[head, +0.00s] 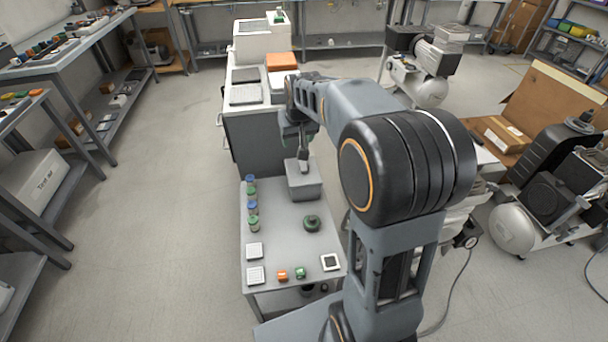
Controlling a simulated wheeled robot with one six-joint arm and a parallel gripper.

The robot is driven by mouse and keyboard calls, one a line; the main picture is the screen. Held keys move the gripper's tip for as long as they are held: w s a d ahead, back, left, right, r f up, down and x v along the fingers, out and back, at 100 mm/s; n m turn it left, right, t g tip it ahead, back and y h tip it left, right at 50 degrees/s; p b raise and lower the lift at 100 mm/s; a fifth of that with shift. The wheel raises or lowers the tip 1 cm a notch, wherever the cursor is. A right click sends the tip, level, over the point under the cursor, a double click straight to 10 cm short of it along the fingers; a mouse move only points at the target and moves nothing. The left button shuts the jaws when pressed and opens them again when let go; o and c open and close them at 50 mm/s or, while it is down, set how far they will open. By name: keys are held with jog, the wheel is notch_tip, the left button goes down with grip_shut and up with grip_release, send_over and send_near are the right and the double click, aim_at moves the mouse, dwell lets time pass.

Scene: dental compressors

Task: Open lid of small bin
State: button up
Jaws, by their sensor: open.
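The small grey bin (305,186) stands at the far right part of the low grey table (278,243). Its lid (293,166) looks down on the bin, but my gripper partly covers it and I cannot tell whether it is fully closed. My gripper (304,167) points down over the bin, its fingertips at or just above the lid. Whether they touch it cannot be told. The fingers are small in this view, and no object shows between them.
Several small jars (252,205) line the table's left edge. A dark green round object (312,223) sits in front of the bin. White square pieces (255,275) and small orange (282,274) and green (300,272) parts lie at the front. A grey cabinet (262,140) stands behind.

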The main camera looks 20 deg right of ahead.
jog(key=w+d+f+b, duration=0.3)
jog(key=w+d+f, duration=0.1)
jog(key=w+f, duration=0.45)
jog(key=m+b, duration=0.1)
jog(key=b, duration=0.3)
send_near(303, 165)
jog(key=shift+h, duration=0.3)
jog(key=x, duration=0.3)
jog(key=b+x, duration=0.1)
jog(key=x, duration=0.2)
jog(key=b+x, duration=0.1)
jog(key=x, duration=0.2)
jog(key=shift+a+f, duration=0.2)
jog(key=shift+a, duration=0.05)
jog(key=shift+c, duration=0.4)
grip_shut()
